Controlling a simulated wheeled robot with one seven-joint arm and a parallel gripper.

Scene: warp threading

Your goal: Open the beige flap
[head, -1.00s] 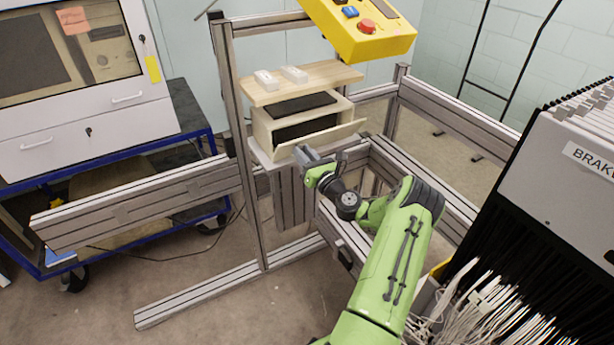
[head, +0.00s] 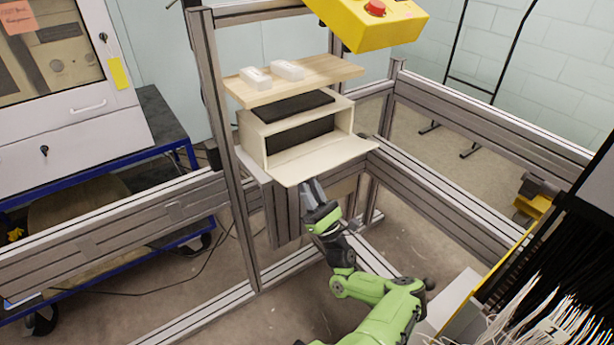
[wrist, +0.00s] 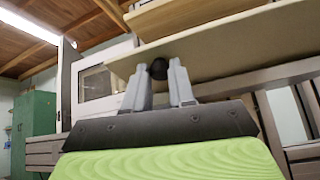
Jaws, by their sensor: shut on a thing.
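The beige flap (head: 325,160) is folded down at the front of the beige box (head: 262,140) and lies nearly flat, sticking out. The box's dark inside shows behind it. My gripper (head: 312,185) is below the flap's front edge, pointing up at it. In the wrist view my gripper (wrist: 158,78) has its two grey fingers on either side of a dark round knob (wrist: 158,68) on the flap. The flap's pale underside (wrist: 235,45) fills the upper right there. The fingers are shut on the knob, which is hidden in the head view.
A wooden shelf (head: 300,78) with two white blocks is above the box. A yellow control box (head: 375,25) with a red button hangs over it. Metal rails (head: 480,150) frame the place. White threads (head: 520,325) hang at the lower right.

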